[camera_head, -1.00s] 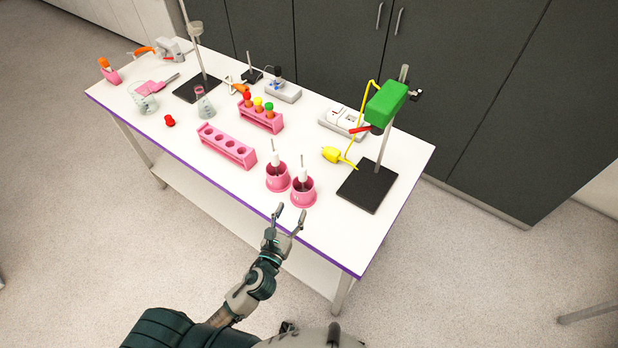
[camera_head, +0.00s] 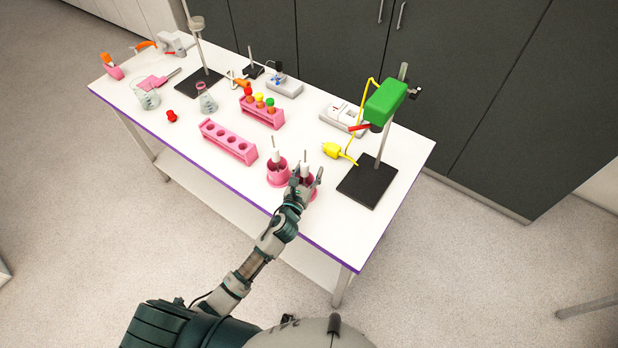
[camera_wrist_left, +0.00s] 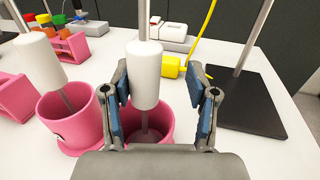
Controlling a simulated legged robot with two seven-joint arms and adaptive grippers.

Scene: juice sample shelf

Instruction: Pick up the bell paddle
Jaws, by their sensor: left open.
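Two white cylinders on thin grey rods stand in pink round cups at the table's front edge; I take the right one as the bell paddle. In the left wrist view, this bell paddle (camera_wrist_left: 144,72) stands upright in its pink cup (camera_wrist_left: 160,134), its lower end inside the cup. My left gripper (camera_head: 308,178) is open, with one finger on each side of the white cylinder, which is nearer the left finger. The other paddle (camera_wrist_left: 38,62) leans in the left pink cup (camera_wrist_left: 68,122). In the head view, my gripper hides part of the right cup. My right gripper is not in view.
A black stand base (camera_head: 367,182) with a green device (camera_head: 385,103) is close to the right. A yellow plug-like piece (camera_head: 335,150) lies behind. A pink rack with holes (camera_head: 228,142) and a rack of capped tubes (camera_head: 262,111) stand to the left.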

